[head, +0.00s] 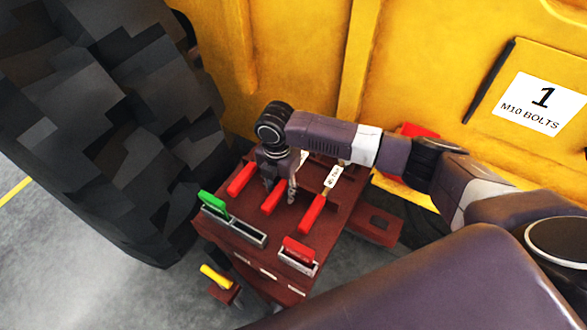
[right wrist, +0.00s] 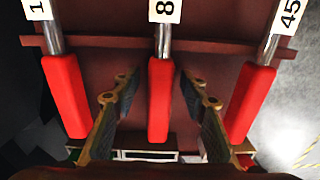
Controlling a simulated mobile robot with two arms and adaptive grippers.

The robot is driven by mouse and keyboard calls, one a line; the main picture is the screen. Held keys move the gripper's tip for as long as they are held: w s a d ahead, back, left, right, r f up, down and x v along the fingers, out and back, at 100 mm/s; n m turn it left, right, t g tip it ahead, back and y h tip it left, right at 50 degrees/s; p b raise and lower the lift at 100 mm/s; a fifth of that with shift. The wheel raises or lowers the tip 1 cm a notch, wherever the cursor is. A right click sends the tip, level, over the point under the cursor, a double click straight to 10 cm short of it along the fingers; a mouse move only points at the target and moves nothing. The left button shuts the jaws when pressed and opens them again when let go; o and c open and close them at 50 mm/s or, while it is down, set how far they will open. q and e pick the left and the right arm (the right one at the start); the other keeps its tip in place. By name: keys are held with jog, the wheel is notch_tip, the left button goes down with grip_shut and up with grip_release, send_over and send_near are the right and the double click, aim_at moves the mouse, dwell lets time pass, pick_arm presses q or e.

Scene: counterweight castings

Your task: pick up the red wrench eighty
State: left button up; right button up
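Three red-handled wrenches lie side by side on a dark red table (head: 318,240). The middle wrench (head: 271,198) carries a tag reading 8 at the picture's edge; its handle also shows in the right wrist view (right wrist: 159,100). The left wrench (right wrist: 66,95) has a tag starting with 1, the right wrench (right wrist: 250,103) a tag reading 45. My right gripper (head: 280,189) is over the middle handle. In the right wrist view its open fingers (right wrist: 158,88) stand either side of that handle, with gaps on both sides. My left gripper is out of view.
A green-handled tool (head: 213,203) and a red block (head: 298,249) sit in grey holders at the table's front. A yellow-handled piece (head: 215,276) is lower down. A big tyre (head: 110,120) stands left, a yellow body (head: 300,60) behind.

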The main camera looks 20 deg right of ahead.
jog(key=shift+s, duration=0.1)
jog(key=shift+c, duration=0.3)
jog(key=c, duration=1)
grip_shut()
